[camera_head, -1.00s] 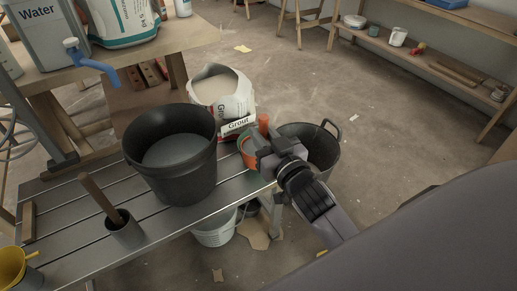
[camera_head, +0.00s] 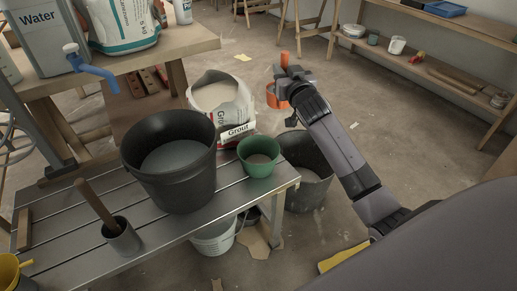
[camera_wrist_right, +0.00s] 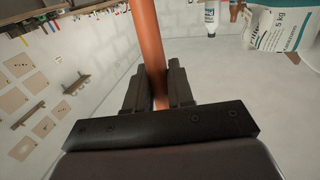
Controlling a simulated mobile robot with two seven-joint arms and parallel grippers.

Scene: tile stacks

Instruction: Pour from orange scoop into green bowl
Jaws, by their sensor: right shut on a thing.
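The green bowl (camera_head: 260,158) stands upright on the right end of the slatted bench, with some light grey stuff inside. The orange scoop (camera_head: 272,97) is up in the air, above and to the right of the bowl and apart from it. My right gripper (camera_head: 290,74) is shut on the scoop's orange handle, which also runs between the fingers (camera_wrist_right: 160,88) in the right wrist view. The scoop's inside is hidden, so I cannot tell what it holds. My left gripper is not in view.
A large black bucket (camera_head: 150,186) stands left of the bowl on the bench (camera_head: 185,228). An open grout bag (camera_head: 228,116) is behind the bowl. A dark bucket (camera_head: 322,178) stands on the floor to the right. A grey cup (camera_head: 122,240) holds a wooden handle.

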